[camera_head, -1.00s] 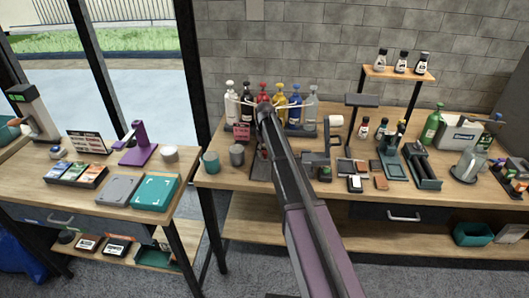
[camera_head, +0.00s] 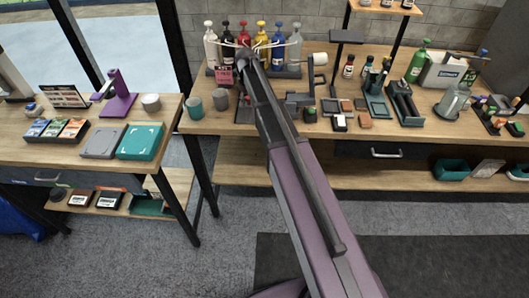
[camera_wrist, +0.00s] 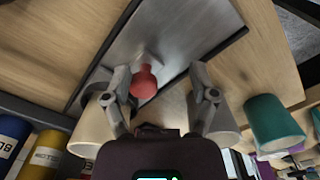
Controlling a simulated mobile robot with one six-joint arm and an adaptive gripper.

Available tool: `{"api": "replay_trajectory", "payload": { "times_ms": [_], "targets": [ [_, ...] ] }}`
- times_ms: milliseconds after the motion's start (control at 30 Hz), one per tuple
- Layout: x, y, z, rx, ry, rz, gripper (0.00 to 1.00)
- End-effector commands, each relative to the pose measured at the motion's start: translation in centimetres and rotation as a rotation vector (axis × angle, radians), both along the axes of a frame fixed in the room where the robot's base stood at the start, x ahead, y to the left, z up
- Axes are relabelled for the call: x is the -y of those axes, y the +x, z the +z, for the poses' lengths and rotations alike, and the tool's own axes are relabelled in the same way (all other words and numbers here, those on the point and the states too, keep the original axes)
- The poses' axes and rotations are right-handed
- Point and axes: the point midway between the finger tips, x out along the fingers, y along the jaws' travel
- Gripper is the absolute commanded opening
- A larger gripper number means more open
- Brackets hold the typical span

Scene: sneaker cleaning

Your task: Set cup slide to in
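The likely cup slide is a grey metal plate with a dark edge and a red knob (camera_wrist: 144,82) in the wrist view. A dark flat piece (camera_head: 244,112) shows on the bench in the head view, partly behind my arm. I cannot tell the slide's setting. My gripper (camera_wrist: 161,92) is open, with the red knob between its spread fingers in the picture; contact cannot be told. In the head view my gripper (camera_head: 243,56) is in front of the bottles. A grey cup (camera_head: 221,99) and a teal cup (camera_head: 195,108) stand left of it.
The left table holds a purple stand (camera_head: 118,95).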

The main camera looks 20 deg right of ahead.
Motion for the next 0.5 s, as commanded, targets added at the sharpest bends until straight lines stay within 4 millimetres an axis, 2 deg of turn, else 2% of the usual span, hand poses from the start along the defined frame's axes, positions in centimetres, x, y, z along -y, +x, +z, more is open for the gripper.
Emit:
{"api": "replay_trajectory", "payload": {
  "times_ms": [33,500],
  "targets": [
    [-0.3,-1.1,0.0,0.0,0.001,0.001,0.73],
    [-2.3,-7.3,0.0,0.0,0.0,0.001,0.73]
  ]
}}
